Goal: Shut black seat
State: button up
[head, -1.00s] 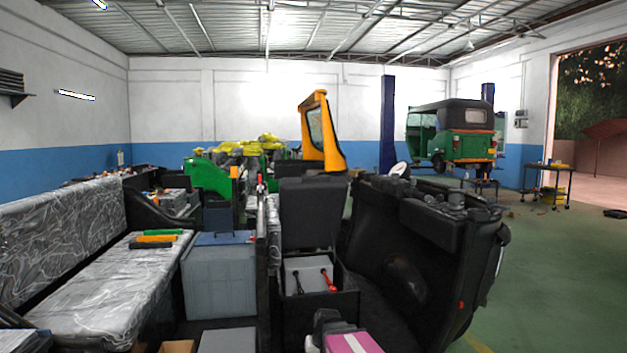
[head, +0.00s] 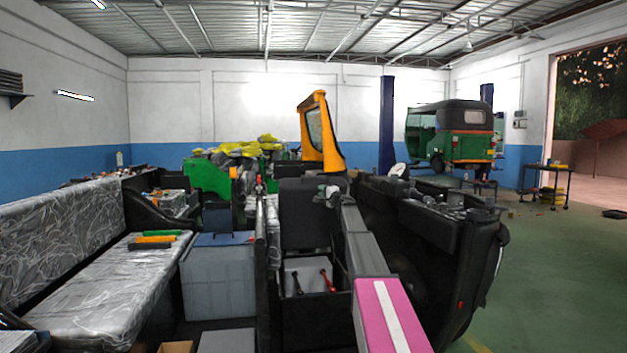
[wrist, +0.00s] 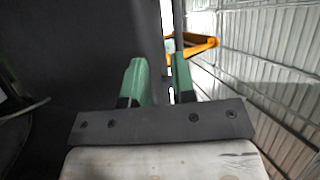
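The black seat (head: 302,228) stands raised, its panel upright above an open compartment (head: 310,280) that holds a grey box. My gripper (head: 326,194) is at the upper right edge of the seat in the head view. In the wrist view the seat (wrist: 85,45) fills the left side as a dark panel. The two green fingertips of my gripper (wrist: 160,80) are apart there, near the panel's edge. I cannot tell whether they touch it.
A grey bin (head: 218,280) and a plastic-wrapped bench (head: 105,290) are on the left. The dark vehicle front (head: 450,250) is close on the right. A yellow windshield frame (head: 332,150) stands behind the seat.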

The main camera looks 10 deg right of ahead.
aim_at(314, 177)
jog(key=shift+m+t+h, duration=0.3)
jog(key=shift+m+t, duration=0.1)
jog(key=x, duration=0.4)
jog(key=d+r+x, duration=0.1)
jog(key=x, duration=0.3)
jog(key=d+r+x, duration=0.1)
jog(key=x, duration=0.3)
jog(key=shift+w, duration=0.1)
grip_shut()
jog(key=shift+f, duration=0.1)
